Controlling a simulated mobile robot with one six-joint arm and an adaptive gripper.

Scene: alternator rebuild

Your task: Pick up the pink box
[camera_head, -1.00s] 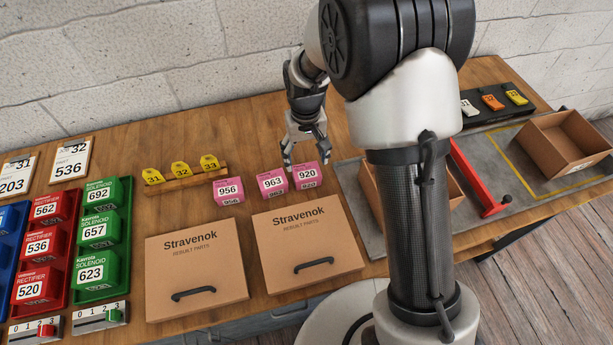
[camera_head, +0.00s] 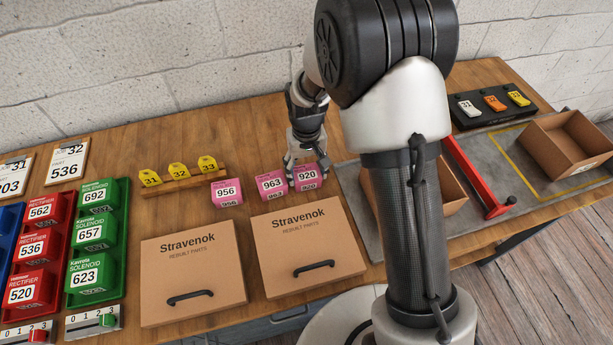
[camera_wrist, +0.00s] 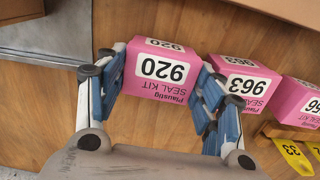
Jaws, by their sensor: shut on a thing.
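Three pink boxes stand in a row on the table: 956 (camera_head: 227,192), 963 (camera_head: 270,185) and 920 (camera_head: 309,177). My gripper (camera_head: 304,178) is down at the 920 box, the rightmost in the head view. In the wrist view my gripper (camera_wrist: 164,84) has its blue-padded fingers on both sides of the pink 920 box (camera_wrist: 158,70), labelled "SEAL KIT", and is shut on it. The 963 box (camera_wrist: 243,83) is close beside the right finger there. The 956 box (camera_wrist: 300,103) is partly cut off. The 920 box appears to rest on the table.
A wooden rack (camera_head: 184,184) with yellow tags is left of the boxes. Two Stravenok cartons (camera_head: 194,275) lie in front. An open cardboard box (camera_head: 440,190) is partly behind my arm. Another open box (camera_head: 566,150) and a red bar (camera_head: 474,172) are at right.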

